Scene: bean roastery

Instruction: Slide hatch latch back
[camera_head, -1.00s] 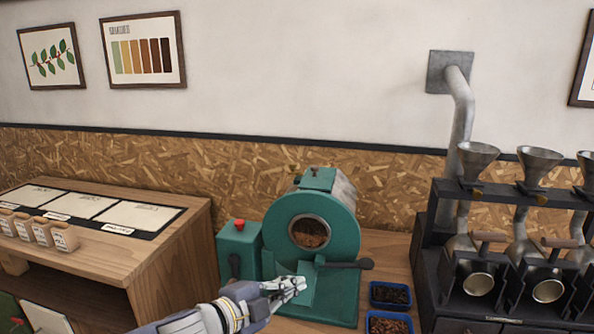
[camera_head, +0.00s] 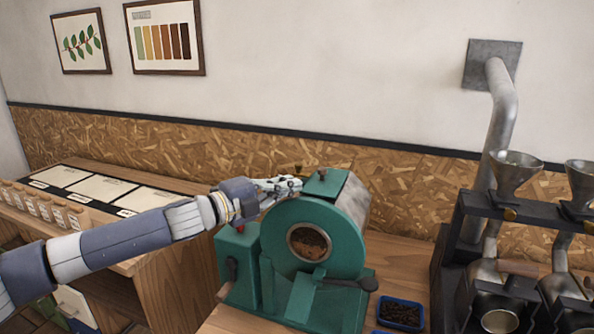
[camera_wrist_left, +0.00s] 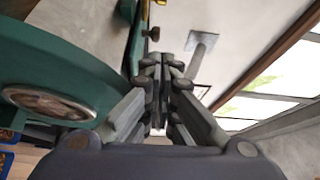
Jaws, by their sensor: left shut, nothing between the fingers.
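The green roaster (camera_head: 345,285) stands on the wooden counter, with a round window in its front. Its top hatch (camera_head: 327,184) is a green plate with a small dark knob (camera_head: 322,173) on it. A small brass piece (camera_head: 298,168) shows just behind my left gripper (camera_head: 292,185), and which part is the latch I cannot tell for sure. My left gripper is shut and empty at the left edge of the roaster's top. My right gripper is out of view.
A green box with a red button (camera_head: 239,229) is left of the drum. A dark-handled lever (camera_head: 366,284) sticks out at the front. Blue bean trays (camera_head: 402,314) and a dark funnel rack (camera_head: 470,235) stand to the right. A sample desk (camera_head: 130,185) is at left.

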